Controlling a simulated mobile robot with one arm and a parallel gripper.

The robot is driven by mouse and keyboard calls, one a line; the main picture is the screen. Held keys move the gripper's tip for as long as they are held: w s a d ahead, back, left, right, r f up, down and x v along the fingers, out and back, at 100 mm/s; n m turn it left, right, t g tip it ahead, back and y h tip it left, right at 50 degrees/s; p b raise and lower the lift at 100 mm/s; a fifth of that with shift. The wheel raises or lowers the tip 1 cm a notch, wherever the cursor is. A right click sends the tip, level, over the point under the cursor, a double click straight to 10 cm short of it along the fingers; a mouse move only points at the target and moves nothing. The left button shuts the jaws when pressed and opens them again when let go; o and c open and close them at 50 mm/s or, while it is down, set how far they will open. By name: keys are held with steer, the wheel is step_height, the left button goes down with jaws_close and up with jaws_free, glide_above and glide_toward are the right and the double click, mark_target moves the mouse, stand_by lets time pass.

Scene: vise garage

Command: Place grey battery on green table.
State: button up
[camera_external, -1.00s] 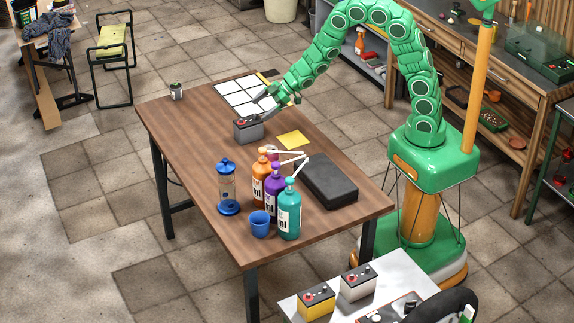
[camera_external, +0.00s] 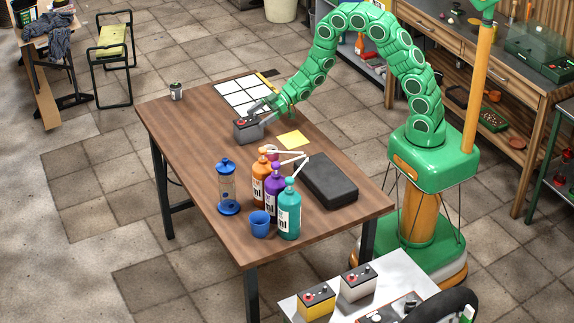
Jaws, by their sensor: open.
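A grey battery (camera_external: 249,133) with a dark top stands upright on the brown wooden table (camera_external: 190,145), near its far right edge. My gripper (camera_external: 257,112) is open, its fingers at the top and right of the battery. I cannot tell if they touch it. A green-framed table (camera_external: 548,152) is partly in view at the right edge; most of its top is cut off.
Orange, purple and teal bottles (camera_external: 289,215), a blue cup (camera_external: 260,225), a blue-capped jar (camera_external: 228,190) and a black case (camera_external: 328,181) stand on the brown table. A white table (camera_external: 392,272) in front holds a yellow battery (camera_external: 316,302) and a pale battery (camera_external: 358,283).

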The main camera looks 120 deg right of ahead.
mark_target(249, 123)
steer(key=shift+x, duration=2.65)
steer(key=shift+c, duration=0.2)
steer(key=shift+d, duration=0.1)
jaws_close()
